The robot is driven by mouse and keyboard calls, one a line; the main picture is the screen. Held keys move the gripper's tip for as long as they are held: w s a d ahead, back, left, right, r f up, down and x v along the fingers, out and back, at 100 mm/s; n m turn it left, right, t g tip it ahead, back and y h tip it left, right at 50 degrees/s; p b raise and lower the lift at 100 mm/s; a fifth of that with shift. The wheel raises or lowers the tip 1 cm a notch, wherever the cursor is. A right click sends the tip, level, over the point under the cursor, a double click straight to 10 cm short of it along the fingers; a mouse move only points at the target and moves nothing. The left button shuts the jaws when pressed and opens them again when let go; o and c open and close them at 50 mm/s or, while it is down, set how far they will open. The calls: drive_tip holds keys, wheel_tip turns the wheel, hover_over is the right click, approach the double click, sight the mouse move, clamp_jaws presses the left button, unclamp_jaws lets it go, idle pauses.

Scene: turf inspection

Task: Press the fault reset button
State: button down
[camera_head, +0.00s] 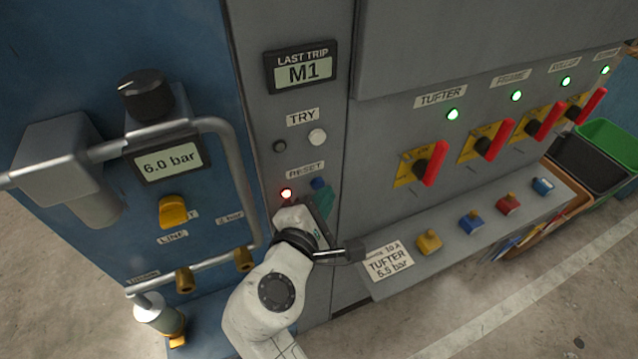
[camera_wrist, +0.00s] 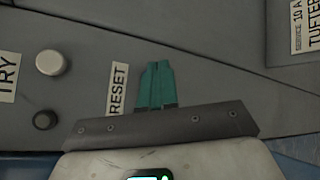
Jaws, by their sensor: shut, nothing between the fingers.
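The blue reset button (camera_head: 319,184) sits on the grey panel under the RESET label (camera_head: 306,170), right of a lit red lamp (camera_head: 287,193). My gripper (camera_head: 324,194) has its teal fingers together, with the tips just below the button in the head view. I cannot tell whether they touch it. In the wrist view the shut fingers (camera_wrist: 156,68) point at the panel beside the RESET label (camera_wrist: 117,90). The button does not show there and is probably behind the fingers.
Above are a white TRY button (camera_head: 317,137), a small dark lamp (camera_head: 279,146) and the LAST TRIP display (camera_head: 302,70) reading M1. Several red-handled switches (camera_head: 435,164) stand to the right. A pipe (camera_head: 240,165) runs close on the left.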

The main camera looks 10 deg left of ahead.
drive_tip(key=shift+w+a, duration=0.25)
drive_tip(key=shift+w, duration=0.1)
idle(0.6)
drive_tip(key=shift+s+d, duration=0.1)
drive_tip(key=shift+s+d+p, duration=0.45)
drive_tip(key=shift+s+p, duration=0.15)
drive_tip(key=s+d, duration=0.1)
drive_tip(key=s+d+p, duration=0.1)
drive_tip(key=s+p, duration=0.1)
drive_tip(key=s, duration=0.1)
drive_tip(key=shift+s+d, duration=0.1)
drive_tip(key=shift+d, duration=0.3)
idle(0.9)
